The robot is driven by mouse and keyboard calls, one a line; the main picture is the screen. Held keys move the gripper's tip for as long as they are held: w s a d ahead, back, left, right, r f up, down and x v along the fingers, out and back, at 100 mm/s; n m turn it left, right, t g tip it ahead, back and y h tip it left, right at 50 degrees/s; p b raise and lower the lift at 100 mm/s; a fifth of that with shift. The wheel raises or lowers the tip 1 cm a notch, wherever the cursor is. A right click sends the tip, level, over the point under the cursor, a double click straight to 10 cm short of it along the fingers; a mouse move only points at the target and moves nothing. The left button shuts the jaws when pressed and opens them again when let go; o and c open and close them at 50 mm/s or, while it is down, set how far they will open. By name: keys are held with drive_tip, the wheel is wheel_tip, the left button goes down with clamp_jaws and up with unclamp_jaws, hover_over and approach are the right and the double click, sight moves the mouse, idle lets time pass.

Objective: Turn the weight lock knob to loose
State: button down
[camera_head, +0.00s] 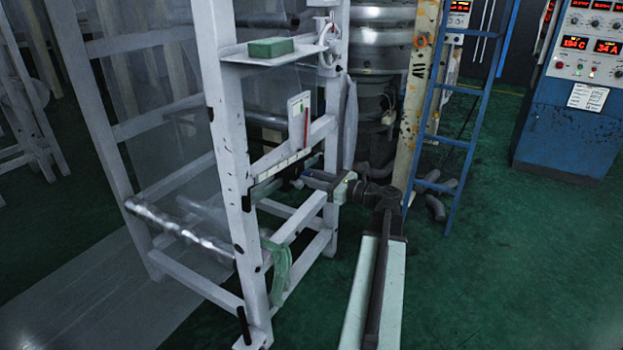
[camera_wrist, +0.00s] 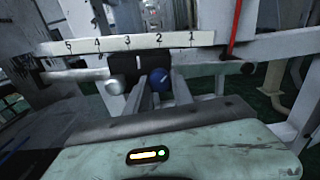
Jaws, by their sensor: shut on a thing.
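A numbered white scale bar (camera_wrist: 135,43) runs across the wrist view, marked 5 to 1 from left to right. A dark weight block (camera_wrist: 122,68) sits on the rod below it, between about 2 and 4. A blue round knob (camera_wrist: 159,78) is at the block's right part. My gripper (camera_wrist: 163,92) is shut on this blue knob, with one finger on each side. In the head view my gripper (camera_head: 318,181) reaches left to the scale on the white frame; the knob is too small there to read its setting.
The white frame (camera_head: 226,150) carries a shelf with a green block (camera_head: 271,47). A green cloth (camera_head: 279,265) hangs low on it. A red pointer (camera_wrist: 235,22) stands right of the scale. A blue ladder (camera_head: 465,120) and blue control cabinet (camera_head: 570,115) stand right. Green floor at lower right is free.

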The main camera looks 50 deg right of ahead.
drive_tip(key=shift+r+n, duration=0.1)
drive_tip(key=shift+n, duration=8.5)
drive_tip(key=c, duration=1.1)
unclamp_jaws()
drive_tip(key=v, duration=0.8)
drive_tip(key=shift+w, duration=0.1)
